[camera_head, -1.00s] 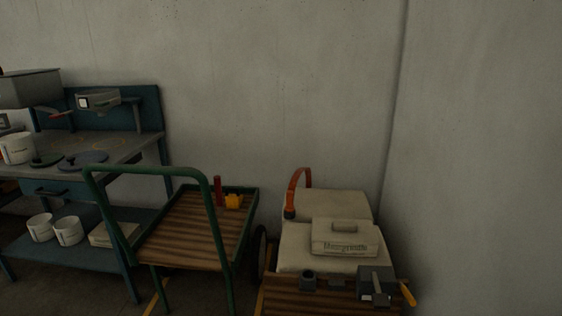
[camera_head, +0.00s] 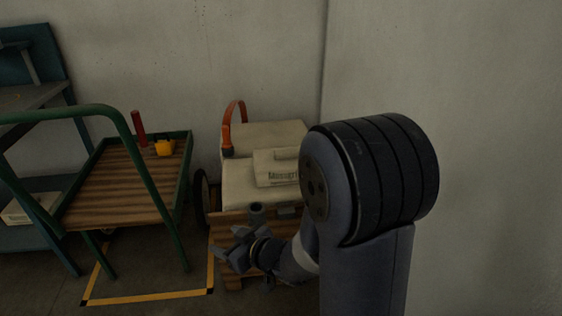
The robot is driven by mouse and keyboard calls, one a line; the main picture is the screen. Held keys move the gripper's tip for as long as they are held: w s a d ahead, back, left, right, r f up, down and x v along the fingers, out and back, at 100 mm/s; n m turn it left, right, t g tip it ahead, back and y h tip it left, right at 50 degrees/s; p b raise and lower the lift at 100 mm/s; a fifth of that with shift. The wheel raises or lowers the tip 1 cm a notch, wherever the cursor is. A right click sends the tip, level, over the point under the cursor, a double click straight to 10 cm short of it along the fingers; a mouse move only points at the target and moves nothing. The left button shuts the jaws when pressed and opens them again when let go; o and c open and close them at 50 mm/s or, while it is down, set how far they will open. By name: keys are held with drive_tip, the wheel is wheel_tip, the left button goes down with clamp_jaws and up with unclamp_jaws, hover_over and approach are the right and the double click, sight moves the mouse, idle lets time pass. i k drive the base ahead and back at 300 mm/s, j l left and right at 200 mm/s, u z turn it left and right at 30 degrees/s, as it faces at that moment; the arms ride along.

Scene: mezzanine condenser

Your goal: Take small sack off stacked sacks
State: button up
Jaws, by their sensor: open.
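The small sack (camera_head: 274,170) is pale with dark printing and lies on top of the stacked sacks (camera_head: 240,190). My arm hides its right part. The stacked sacks are larger and pale; they rest on a wooden cart by the wall. My gripper (camera_head: 222,257) is low in front of the cart, left of my forearm, below the small sack in the picture. It is apart from the sack and its jaws look open and empty.
Walls close the back and right.

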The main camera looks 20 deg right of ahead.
sight(279, 166)
drive_tip(key=i+j+z, duration=0.2)
drive_tip(key=i, duration=0.35)
drive_tip(key=i+j+z, duration=0.25)
drive_tip(key=i+j, duration=0.2)
drive_tip(key=i+z, duration=0.1)
drive_tip(key=z, duration=0.85)
